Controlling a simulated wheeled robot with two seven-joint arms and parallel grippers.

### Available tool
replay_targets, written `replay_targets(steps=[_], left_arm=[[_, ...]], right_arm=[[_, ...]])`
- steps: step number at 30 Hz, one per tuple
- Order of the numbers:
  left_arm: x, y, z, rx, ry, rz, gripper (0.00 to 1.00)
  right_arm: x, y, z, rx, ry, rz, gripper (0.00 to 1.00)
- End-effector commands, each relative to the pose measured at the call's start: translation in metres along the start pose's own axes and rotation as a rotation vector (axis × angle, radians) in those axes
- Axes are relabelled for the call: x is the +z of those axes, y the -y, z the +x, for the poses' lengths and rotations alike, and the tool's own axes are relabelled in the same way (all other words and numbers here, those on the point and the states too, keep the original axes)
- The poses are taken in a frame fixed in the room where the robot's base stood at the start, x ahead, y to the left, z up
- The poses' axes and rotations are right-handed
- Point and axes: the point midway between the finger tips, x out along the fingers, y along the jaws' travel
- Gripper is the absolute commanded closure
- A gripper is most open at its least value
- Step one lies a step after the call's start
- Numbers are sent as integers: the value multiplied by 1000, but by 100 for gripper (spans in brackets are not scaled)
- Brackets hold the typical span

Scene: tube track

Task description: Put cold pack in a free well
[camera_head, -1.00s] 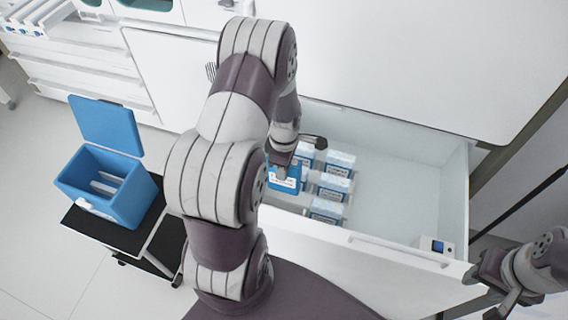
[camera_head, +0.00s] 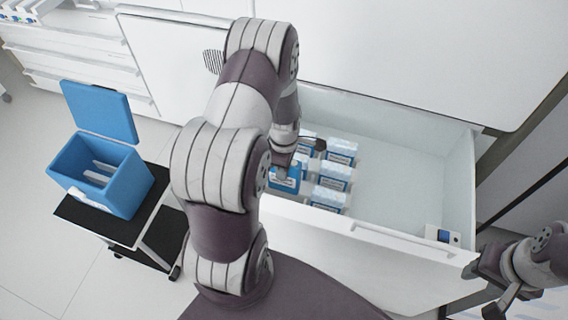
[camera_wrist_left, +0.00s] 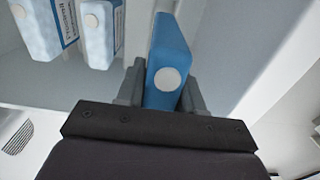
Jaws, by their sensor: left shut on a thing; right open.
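My left gripper (camera_head: 285,166) is shut on a blue cold pack (camera_head: 285,181), above or inside the open drawer at its left end. In the left wrist view, the blue pack (camera_wrist_left: 170,48) with a pale round dot stands between the two fingers of the gripper (camera_wrist_left: 162,92). Several frosted blue-and-white packs (camera_head: 335,172) stand in the drawer, just right of the held pack. A blue cooler box (camera_head: 118,190) with its lid up stands at the left; white dividers or packs show inside. My right gripper (camera_head: 492,290) is open and empty at the lower right.
The cooler stands on a small dark-topped cart (camera_head: 98,222) left of my left arm. The open drawer (camera_head: 400,195) has clear floor at its right, and a small device (camera_head: 442,236) at its front right corner. White cabinets (camera_head: 400,55) stand behind.

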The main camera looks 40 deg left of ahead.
Motion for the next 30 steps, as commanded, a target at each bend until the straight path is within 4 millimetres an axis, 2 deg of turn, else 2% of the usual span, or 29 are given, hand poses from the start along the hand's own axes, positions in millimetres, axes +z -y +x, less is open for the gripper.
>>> replay_targets(steps=[3, 16, 30], left_arm=[[0, 0, 6, 1, 0, 0, 100], [0, 0, 9, 0, 0, 0, 100], [0, 1, 40, 0, 0, 0, 100]], right_arm=[[0, 0, 4, 0, 0, 0, 57], [1, 0, 6, 0, 0, 0, 57], [3, 0, 24, 0, 0, 0, 57]])
